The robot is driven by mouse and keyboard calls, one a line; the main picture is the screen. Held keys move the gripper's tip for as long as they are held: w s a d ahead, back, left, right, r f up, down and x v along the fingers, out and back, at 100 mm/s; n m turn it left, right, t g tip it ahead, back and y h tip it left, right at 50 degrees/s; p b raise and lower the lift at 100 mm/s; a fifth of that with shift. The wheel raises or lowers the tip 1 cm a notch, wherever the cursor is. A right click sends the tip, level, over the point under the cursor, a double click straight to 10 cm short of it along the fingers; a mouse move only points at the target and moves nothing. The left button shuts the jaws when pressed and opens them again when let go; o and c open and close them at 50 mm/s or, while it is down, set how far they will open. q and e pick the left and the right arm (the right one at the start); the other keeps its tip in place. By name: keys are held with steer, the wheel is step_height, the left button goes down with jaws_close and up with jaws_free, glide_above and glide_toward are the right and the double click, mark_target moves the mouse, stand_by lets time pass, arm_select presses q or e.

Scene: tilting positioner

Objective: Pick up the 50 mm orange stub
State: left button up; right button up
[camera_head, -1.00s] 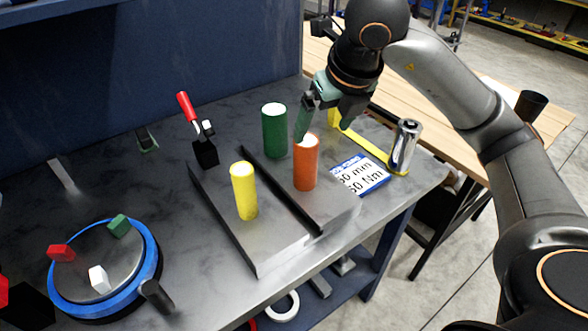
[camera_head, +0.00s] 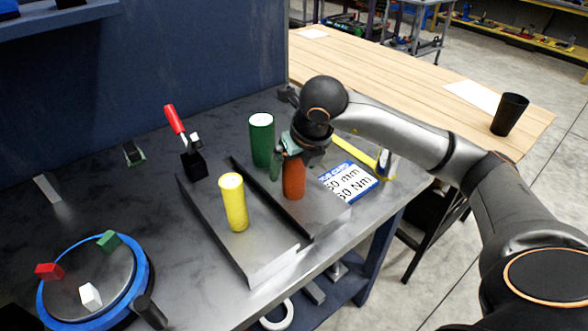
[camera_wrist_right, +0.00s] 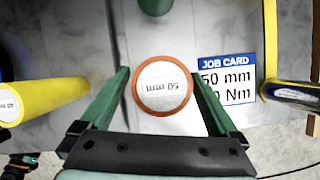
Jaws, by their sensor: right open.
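The orange stub (camera_head: 293,180) stands upright on the metal plate, right of the dark ridge. In the right wrist view its top (camera_wrist_right: 163,86) carries a "50 mm" label and lies between the two green fingers. My right gripper (camera_head: 290,163) is over the stub, its fingers on either side. In the right wrist view the right gripper (camera_wrist_right: 163,95) is open, with gaps between fingers and stub. In the head view the gripper hides the stub's top. My left gripper is not in view.
A green cylinder (camera_head: 261,140) stands behind the stub and a yellow cylinder (camera_head: 234,204) to its left. A job card (camera_head: 349,183) reading 50 mm lies right. A red-handled clamp (camera_head: 190,150) and a blue-rimmed turntable (camera_head: 42,305) are at left.

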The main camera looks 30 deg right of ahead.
steer(key=shift+w+f, duration=0.15)
steer(key=shift+f, duration=0.25)
jaws_close()
stand_by(0.5)
steer(key=shift+r, duration=0.15)
